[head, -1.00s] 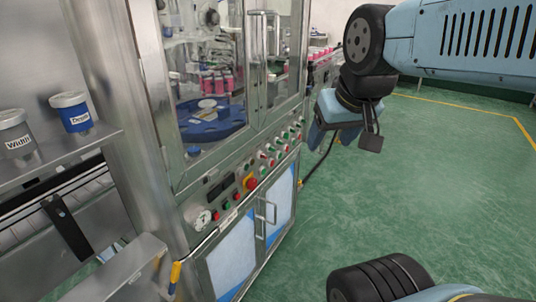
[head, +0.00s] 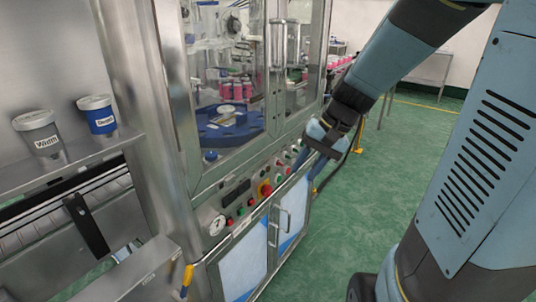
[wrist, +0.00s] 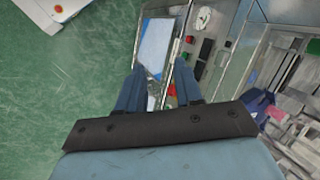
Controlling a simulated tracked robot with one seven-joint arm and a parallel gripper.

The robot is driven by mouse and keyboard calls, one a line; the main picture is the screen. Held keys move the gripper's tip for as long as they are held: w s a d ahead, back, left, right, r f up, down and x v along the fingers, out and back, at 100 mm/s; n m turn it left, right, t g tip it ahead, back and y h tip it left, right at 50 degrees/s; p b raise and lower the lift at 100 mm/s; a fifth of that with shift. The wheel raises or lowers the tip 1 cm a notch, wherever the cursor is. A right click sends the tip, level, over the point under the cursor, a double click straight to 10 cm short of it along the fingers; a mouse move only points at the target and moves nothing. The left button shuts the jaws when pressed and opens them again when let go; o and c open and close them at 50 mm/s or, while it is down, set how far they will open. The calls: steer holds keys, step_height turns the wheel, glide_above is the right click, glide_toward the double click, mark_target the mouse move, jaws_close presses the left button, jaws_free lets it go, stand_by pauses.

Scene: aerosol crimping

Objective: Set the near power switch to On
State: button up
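A row of controls runs along the panel (head: 245,203) on the front of the steel machine. At its near end is a round white dial with a black pointer (head: 217,224); I cannot tell whether it is the near power switch or a gauge, and no On marking is legible. The dial shows at the top of the wrist view (wrist: 203,18). My gripper (head: 308,165) is in front of the far part of the panel, well beyond the dial. In the wrist view its two blue fingers (wrist: 160,75) are apart with nothing held, over the cabinet front.
A red emergency button (head: 265,189) and several small buttons sit along the panel. Door handles (head: 283,228) stick out below it. A yellow-handled part (head: 188,275) hangs at the near corner. Labelled pots (head: 98,115) stand on the left shelf. Green floor (head: 375,225) is open to the right.

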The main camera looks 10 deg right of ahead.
steer(key=w+f+m+y, duration=0.3)
steer(key=w+f+y, duration=0.1)
steer(key=w+f, duration=0.2)
steer(key=m+t+y, duration=0.4)
steer(key=m+t, duration=0.8)
steer(key=m, duration=0.2)
glide_toward(282, 164)
steer(key=x, duration=0.8)
steer(key=shift+w+f, duration=0.15)
steer(key=shift+w, duration=0.15)
steer(key=shift+c, duration=0.2)
jaws_close()
